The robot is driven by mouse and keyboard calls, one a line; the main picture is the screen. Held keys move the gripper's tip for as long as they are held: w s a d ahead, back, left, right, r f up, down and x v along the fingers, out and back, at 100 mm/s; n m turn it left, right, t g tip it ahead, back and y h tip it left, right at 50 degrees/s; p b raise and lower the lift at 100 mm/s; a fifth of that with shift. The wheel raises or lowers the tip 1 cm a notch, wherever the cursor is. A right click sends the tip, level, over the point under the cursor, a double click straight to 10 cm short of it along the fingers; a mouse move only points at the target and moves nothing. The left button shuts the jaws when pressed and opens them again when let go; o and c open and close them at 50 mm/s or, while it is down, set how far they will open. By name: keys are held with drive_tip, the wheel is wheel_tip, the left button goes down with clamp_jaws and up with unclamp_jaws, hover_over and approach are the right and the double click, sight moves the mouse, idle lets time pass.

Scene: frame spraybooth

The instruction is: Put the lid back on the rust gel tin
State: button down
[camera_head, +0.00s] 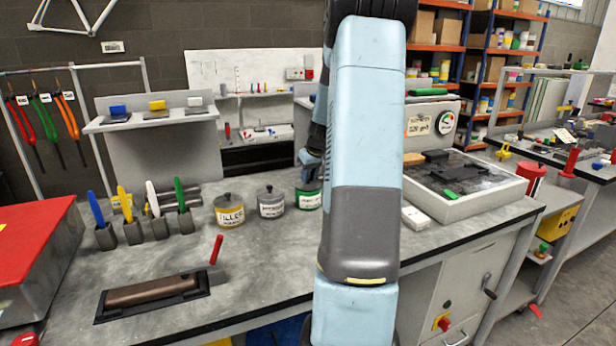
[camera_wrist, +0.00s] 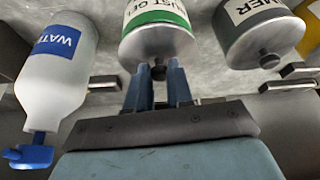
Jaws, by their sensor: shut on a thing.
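The rust gel tin (camera_wrist: 160,18) has a green and white label and stands behind my arm in the head view (camera_head: 308,199), partly covered. Its grey metal lid (camera_wrist: 150,45) lies at the tin's mouth in the wrist view, lined up with it. I cannot tell whether it is fully seated or slightly raised. My gripper (camera_wrist: 159,76) is shut on the lid's dark knob, one blue finger on each side. In the head view the fingers are mostly hidden by my arm.
A grey-labelled tin (camera_head: 271,203) and a yellow-labelled filler tin (camera_head: 229,211) stand close by to the left. A water bottle (camera_wrist: 62,65) with a blue nozzle is beside the rust gel tin. A stone plate in a tray (camera_head: 465,188) lies right. The bench front is partly clear.

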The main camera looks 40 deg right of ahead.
drive_tip(key=c, duration=0.9)
unclamp_jaws()
drive_tip(key=shift+o, duration=0.4)
drive_tip(key=o, duration=0.4)
drive_tip(key=shift+c, duration=0.2)
drive_tip(key=shift+r, duration=3.5)
clamp_jaws()
